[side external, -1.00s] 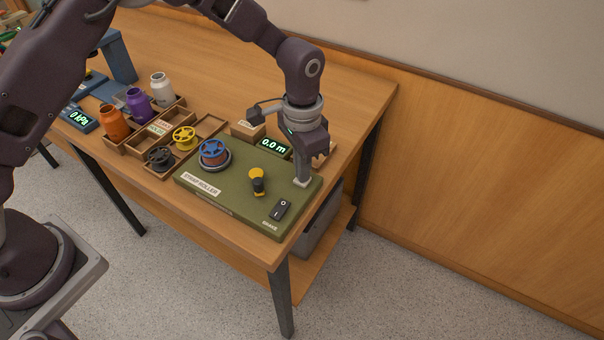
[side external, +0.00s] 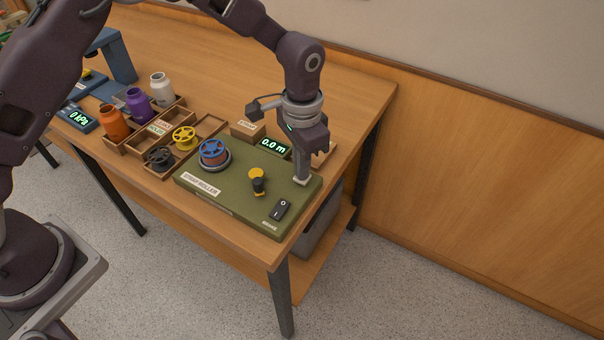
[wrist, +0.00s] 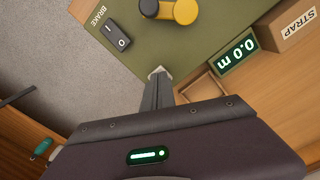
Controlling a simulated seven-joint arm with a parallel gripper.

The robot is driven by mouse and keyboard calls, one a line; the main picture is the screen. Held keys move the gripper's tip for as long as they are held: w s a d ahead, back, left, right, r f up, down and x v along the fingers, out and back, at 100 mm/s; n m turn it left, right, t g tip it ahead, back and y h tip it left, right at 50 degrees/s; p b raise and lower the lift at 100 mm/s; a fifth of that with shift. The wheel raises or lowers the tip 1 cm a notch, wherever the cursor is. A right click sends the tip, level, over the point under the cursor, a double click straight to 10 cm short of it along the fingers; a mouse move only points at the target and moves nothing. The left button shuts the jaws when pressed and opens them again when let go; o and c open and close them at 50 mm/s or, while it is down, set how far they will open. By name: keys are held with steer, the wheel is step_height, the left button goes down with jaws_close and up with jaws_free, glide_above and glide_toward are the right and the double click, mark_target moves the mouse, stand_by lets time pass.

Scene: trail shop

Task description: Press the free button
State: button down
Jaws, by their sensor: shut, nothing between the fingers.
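My gripper (side external: 302,181) is shut and empty, pointing down at the panel's right edge. In the wrist view its tips (wrist: 157,73) are over the panel's edge. No button marked free can be made out; the tips may hide it. I cannot tell whether they touch the panel.
A display reading 0.0 m (side external: 274,147) and a STRAP box (side external: 247,131) stand behind the panel. A wooden tray (side external: 211,124) with spools and several bottles are to the left. The table's front edge is close to the panel.

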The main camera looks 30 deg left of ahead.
steer(key=shift+r, duration=0.75)
step_height(320, 180, up, 5)
steer(key=shift+f, duration=0.15)
steer(key=shift+r, duration=0.2)
